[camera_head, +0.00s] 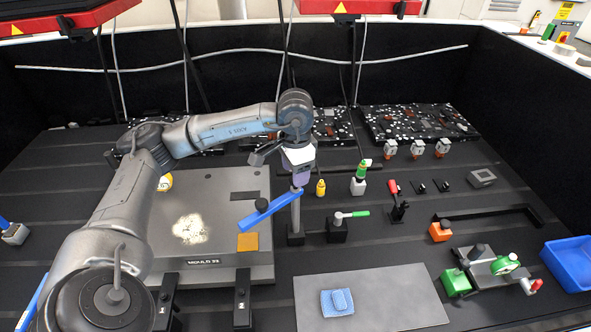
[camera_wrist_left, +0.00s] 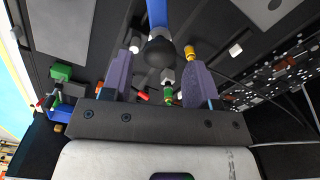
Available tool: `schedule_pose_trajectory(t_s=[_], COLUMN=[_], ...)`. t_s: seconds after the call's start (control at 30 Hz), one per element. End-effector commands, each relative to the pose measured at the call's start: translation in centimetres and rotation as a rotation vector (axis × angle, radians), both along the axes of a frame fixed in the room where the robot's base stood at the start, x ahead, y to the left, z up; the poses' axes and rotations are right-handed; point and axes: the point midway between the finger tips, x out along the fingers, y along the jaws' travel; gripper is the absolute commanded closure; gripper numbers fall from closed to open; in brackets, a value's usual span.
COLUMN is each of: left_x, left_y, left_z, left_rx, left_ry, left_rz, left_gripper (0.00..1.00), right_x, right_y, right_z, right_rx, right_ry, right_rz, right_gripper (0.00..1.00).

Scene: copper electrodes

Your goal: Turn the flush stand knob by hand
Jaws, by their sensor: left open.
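The flush stand is a grey upright post (camera_head: 295,215) with a blue arm (camera_head: 275,208) reaching left from its top; a dark spot shows on the arm. My left gripper (camera_head: 299,184) points down directly over the post top, open, with purple fingers. In the left wrist view a round black knob (camera_wrist_left: 159,50) with the blue arm (camera_wrist_left: 157,12) beyond it shows between the two spread fingers of the gripper (camera_wrist_left: 161,62). I cannot tell whether a finger touches the knob. In the head view the gripper hides the knob. My right gripper is not in view.
A grey mould plate (camera_head: 215,240) lies left of the post. A grey mat (camera_head: 390,300) with a blue cloth (camera_head: 337,302) lies in front. A blue bin (camera_head: 568,262) is far right.

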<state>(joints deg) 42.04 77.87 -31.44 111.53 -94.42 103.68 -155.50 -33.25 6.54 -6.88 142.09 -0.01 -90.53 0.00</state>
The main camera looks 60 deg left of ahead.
Motion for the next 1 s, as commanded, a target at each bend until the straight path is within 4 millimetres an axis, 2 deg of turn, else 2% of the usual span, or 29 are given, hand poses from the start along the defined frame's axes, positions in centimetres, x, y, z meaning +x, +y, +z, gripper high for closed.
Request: schedule_pose_trajectory(t_s=[0.53, 0.83, 1.0], left_x=[0.0, 0.0, 0.0], left_y=[0.0, 0.0, 0.0], left_z=[-2.0, -2.0, -2.0], left_rx=[0.000, 0.000, 0.000], left_ry=[0.000, 0.000, 0.000], left_rz=[0.002, 0.002, 0.002], left_gripper=[0.45, 0.45, 0.62], right_x=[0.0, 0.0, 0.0], right_y=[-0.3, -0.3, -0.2], right_z=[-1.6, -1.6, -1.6], right_rx=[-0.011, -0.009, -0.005], right_ry=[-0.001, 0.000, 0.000], right_rz=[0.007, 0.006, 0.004], right_gripper=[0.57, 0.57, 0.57])
